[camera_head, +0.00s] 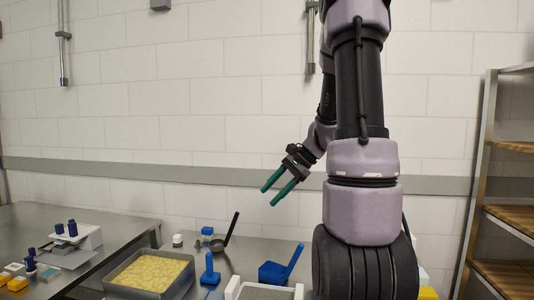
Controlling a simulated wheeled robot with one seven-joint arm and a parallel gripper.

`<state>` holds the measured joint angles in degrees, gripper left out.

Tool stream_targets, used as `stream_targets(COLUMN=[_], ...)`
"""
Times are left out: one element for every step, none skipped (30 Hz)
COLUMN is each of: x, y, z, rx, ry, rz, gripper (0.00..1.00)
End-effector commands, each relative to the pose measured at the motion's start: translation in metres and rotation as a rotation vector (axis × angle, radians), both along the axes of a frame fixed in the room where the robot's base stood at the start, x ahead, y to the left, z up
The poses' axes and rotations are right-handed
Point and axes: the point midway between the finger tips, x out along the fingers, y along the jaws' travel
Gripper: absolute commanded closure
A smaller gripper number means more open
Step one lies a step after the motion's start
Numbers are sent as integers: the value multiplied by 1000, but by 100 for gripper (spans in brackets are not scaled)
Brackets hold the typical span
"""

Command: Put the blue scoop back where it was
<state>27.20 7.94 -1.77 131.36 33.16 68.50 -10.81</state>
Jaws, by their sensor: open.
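The blue scoop (272,272) sits on the steel counter, with its handle slanting up to the right. My gripper (268,197) has two teal fingers pointing down and to the left. They are spread apart with nothing between them. The gripper is in the air, above the scoop in the picture and apart from it. I cannot tell from this view which spot the scoop came from.
A steel tray of yellow curds (109,286), a blue upright tool (209,270), a black ladle (231,228), a small blue-lidded jar (207,233) and a white-framed grey tray (232,287) are on the counter. A shelf rack (478,180) stands at right. My arm hides part of the counter.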

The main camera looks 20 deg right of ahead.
Motion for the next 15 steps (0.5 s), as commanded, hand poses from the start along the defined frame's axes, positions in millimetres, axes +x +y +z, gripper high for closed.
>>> stream_targets(x=[-11,-18,-27,-34,-42,-51,-59,-66,-76,-84,-91,-100,-107,-113,-121], y=[16,23,32,38,44,51,56,61,66,69,72,76,78,80,81], z=[19,27,38,46,53,63,70,77,86,92,98,107,112,117,123], rx=[-71,-112,-166,-207,-247,-301,-342,-383,-436,-476,-516,-565,-601,-634,-674], ry=[-44,-66,-95,-120,-145,-180,-208,-237,-278,-308,-340,-384,-414,-444,-483], rz=[70,108,156,191,226,270,302,333,371,399,426,459,479,499,522], gripper=[43,43,43,43,43,43,43,43,43,43,43,43,43,43,43])
